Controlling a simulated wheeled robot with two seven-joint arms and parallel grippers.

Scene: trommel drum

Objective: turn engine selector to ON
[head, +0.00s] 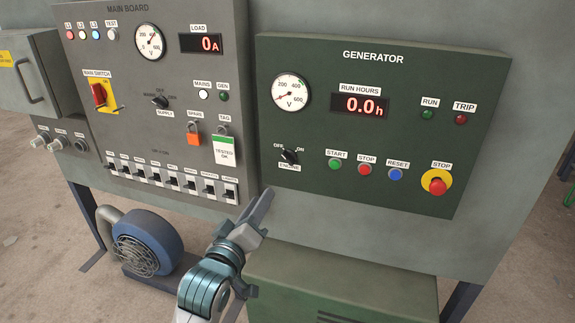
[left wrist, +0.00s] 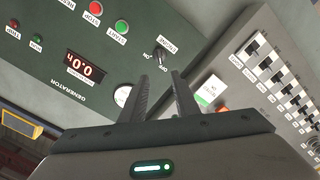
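The engine selector (head: 290,156) is a small black knob low on the left of the green generator panel (head: 400,75). OFF is marked at its upper left and ON at its upper right. The knob appears tilted towards OFF. My left gripper (head: 266,196) is below and slightly left of the selector, apart from it. In the left wrist view the selector (left wrist: 160,55) lies beyond the fingertips, roughly in line with the gap between them. The left fingers (left wrist: 161,80) are apart with nothing between them. My right gripper is in neither view.
Start (head: 334,164), stop (head: 365,169) and reset (head: 396,174) buttons sit right of the selector, with a red emergency stop (head: 437,186) beyond. The grey main board (head: 140,85) is left, with a row of breakers (head: 172,180). A blue blower (head: 148,240) stands below.

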